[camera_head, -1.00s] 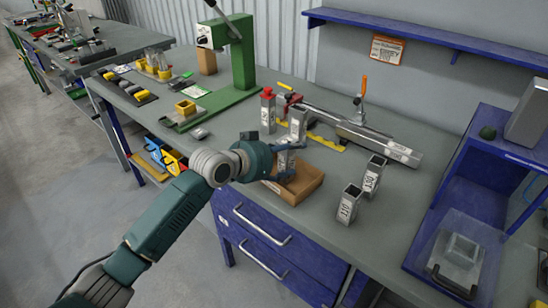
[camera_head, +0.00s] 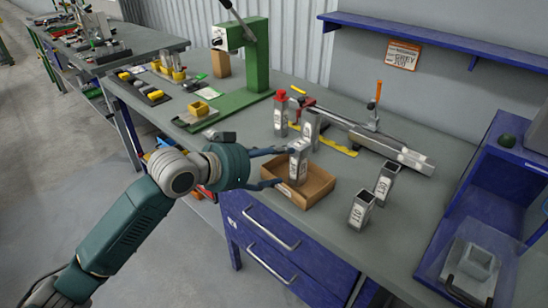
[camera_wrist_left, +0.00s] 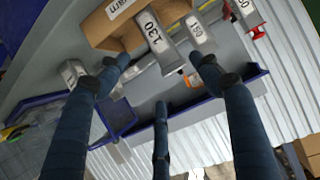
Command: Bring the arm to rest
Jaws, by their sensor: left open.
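My left gripper (camera_head: 281,167) is open and empty at the left edge of the cardboard tray (camera_head: 318,192). A grey metal block (camera_head: 298,163) with a white label stands upright in the tray, just right of the fingertips. Whether a finger touches the block I cannot tell. My right gripper is not in view.
Two hollow grey blocks (camera_head: 361,209) (camera_head: 385,182) stand right of the tray. A red-topped block (camera_head: 281,118) and another block (camera_head: 311,130) stand behind it, before a long metal fixture (camera_head: 385,145). A green press (camera_head: 250,75) is at back left. Floor at left is clear.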

